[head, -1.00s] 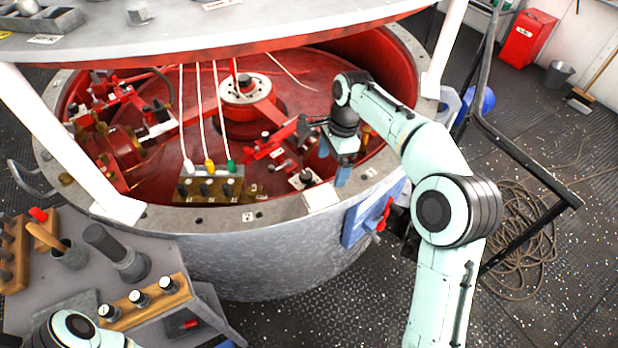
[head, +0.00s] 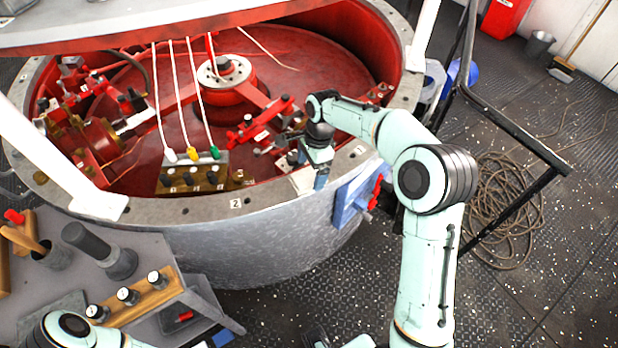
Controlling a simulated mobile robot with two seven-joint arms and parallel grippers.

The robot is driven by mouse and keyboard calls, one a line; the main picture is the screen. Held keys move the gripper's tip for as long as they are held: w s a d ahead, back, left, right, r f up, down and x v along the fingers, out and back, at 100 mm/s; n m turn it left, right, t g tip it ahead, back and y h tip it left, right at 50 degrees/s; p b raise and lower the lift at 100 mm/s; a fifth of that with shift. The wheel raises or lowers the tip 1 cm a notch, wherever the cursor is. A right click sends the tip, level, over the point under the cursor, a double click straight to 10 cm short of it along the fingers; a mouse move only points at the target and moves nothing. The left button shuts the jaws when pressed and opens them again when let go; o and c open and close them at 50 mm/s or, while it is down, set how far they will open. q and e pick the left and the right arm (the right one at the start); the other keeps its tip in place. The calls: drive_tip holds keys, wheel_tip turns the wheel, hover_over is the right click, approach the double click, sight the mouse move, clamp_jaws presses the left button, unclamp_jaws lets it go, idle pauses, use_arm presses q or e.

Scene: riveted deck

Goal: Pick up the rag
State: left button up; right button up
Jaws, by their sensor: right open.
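I cannot make out a rag for certain. A pale flat piece (head: 303,181) lies on the grey rim of the round tank, just below and left of my right gripper; I cannot tell if it is cloth. My right gripper (head: 308,172) is open, pointing down above the near right part of the rim, with nothing visible between its fingers. I cannot tell if it touches the pale piece. A link of my left arm shows at the lower left, but its gripper is not in view.
The round tank (head: 240,250) has a red interior with cables, a connector block (head: 193,180) and a central hub (head: 224,70). A blue panel (head: 350,203) with a red handle is on its side. A side shelf (head: 70,275) holds tools. Coiled rope (head: 500,205) lies on the floor.

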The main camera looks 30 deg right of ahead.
sight(310, 174)
wheel_tip(310, 174, down, 2)
drive_tip(key=shift+a, duration=0.15)
drive_tip(key=c, duration=1.1)
wheel_tip(310, 174, up, 10)
drive_tip(key=shift+r+p, duration=0.1)
drive_tip(key=shift+p, duration=0.5)
drive_tip(key=shift+c, duration=0.2)
drive_tip(key=o, duration=0.5)
drive_tip(key=c, duration=0.4)
